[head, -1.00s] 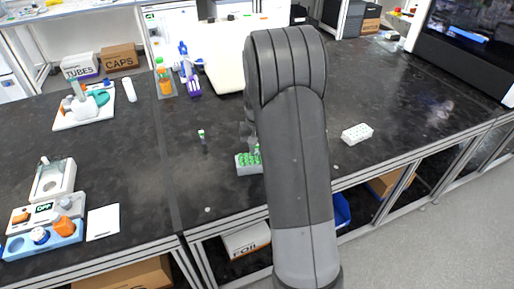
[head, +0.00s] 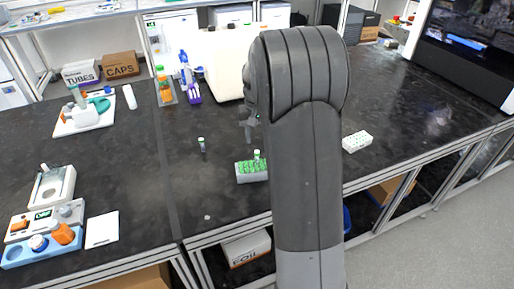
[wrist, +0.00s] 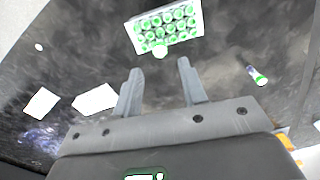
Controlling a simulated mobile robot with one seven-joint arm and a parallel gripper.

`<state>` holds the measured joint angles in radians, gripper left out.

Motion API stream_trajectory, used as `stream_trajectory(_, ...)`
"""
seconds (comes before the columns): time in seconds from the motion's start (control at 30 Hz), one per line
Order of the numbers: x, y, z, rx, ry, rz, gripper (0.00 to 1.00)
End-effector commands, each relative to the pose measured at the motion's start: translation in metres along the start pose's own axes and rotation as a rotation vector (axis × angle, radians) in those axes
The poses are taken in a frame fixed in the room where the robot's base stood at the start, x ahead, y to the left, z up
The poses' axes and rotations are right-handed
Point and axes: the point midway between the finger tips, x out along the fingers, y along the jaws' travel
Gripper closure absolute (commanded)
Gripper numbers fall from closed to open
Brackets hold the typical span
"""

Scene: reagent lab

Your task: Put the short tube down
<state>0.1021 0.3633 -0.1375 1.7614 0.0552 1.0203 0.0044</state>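My gripper (head: 249,128) is open and empty, above and behind the green-topped rack (head: 238,176). In the wrist view the two fingers (wrist: 158,80) stand apart with nothing between them. The rack (wrist: 141,50) holds several green-capped tubes in rows. One green-capped tube (head: 256,155) stands higher than the rest at the rack's back edge; it also shows in the wrist view (wrist: 159,50). Another green-capped tube (head: 202,145) stands alone on the bench left of the rack, also in the wrist view (wrist: 257,76). I cannot tell which is the short tube.
A white rack (head: 357,141) sits to the right on the dark bench (head: 420,115). Bottles (head: 187,75) and a large white device (head: 222,65) stand behind. A scale and blue holder (head: 45,252) are at left. The bench around the lone tube is clear.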

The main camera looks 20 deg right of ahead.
Motion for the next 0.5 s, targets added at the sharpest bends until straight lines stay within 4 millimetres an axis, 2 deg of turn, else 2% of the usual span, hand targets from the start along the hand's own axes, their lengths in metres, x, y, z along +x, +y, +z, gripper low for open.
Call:
stream_trajectory(0.1,-0.018,0.000,0.000,0.000,0.002,0.000,0.62)
stream_trajectory(0.3,-0.035,-0.002,0.004,-0.004,0.008,-0.003,0.62)
stream_trajectory(0.37,-0.043,-0.004,0.011,-0.010,0.020,-0.007,0.62)
stream_trajectory(0.5,-0.071,-0.012,0.042,-0.035,0.071,-0.021,0.62)
